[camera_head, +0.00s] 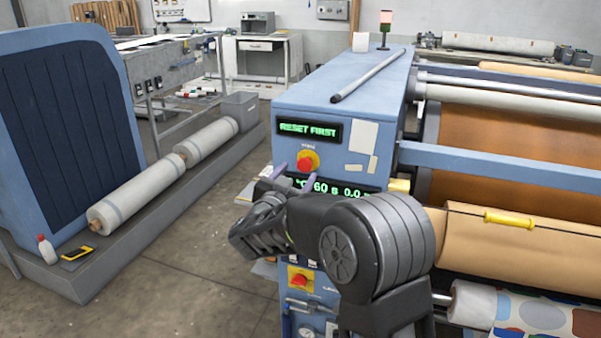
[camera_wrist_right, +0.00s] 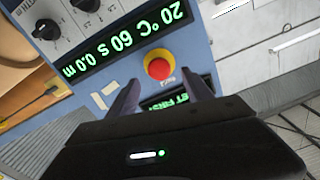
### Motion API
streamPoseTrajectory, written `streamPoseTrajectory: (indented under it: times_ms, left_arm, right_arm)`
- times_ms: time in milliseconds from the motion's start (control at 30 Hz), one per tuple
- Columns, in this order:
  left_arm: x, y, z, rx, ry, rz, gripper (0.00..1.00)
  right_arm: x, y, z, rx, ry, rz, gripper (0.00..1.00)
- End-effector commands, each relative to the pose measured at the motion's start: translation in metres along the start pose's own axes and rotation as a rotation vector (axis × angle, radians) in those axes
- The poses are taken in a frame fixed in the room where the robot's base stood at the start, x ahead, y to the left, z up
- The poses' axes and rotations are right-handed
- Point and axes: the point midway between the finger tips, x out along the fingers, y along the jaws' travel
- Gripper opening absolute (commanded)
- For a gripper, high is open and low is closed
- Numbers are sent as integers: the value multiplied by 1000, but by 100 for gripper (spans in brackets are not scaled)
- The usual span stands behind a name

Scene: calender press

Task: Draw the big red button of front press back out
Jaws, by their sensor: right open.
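The big red button (camera_head: 308,161) sits on a yellow ring on the blue end face of the front press (camera_head: 335,95), below a green display reading "RESET FIRST". It also shows in the right wrist view (camera_wrist_right: 158,68), just beyond the fingertips and roughly midway between them. My right gripper (camera_head: 290,176) is open and empty, its two fingers pointing up toward the button from below left. In the wrist view its fingers (camera_wrist_right: 163,92) stand apart, and I see no contact with the button. My left gripper is not in view.
A second red button on a yellow plate (camera_head: 299,281) sits lower on the press, near my arm. A lower display (camera_head: 335,188) is partly hidden by my arm. A metal bar (camera_head: 368,75) lies on the press top. Open floor (camera_head: 190,285) lies to the left.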

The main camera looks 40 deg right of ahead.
Motion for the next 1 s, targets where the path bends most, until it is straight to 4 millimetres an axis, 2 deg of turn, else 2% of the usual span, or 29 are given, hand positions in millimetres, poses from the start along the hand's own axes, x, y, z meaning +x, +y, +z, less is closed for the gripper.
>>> streamPoseTrajectory:
  times_ms: [100, 300, 900, 1000]
  left_arm:
    - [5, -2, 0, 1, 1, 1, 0]
    - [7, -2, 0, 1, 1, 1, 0]
    - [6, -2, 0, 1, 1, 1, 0]
    - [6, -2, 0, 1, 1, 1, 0]
  right_arm:
    - [-20, 0, 2, 1, -2, -1, 59]
    - [-39, 1, 1, 0, 0, 1, 59]
    - [-40, 0, 1, 10, -3, 0, 59]
    - [-40, -10, 8, 52, -33, -42, 59]
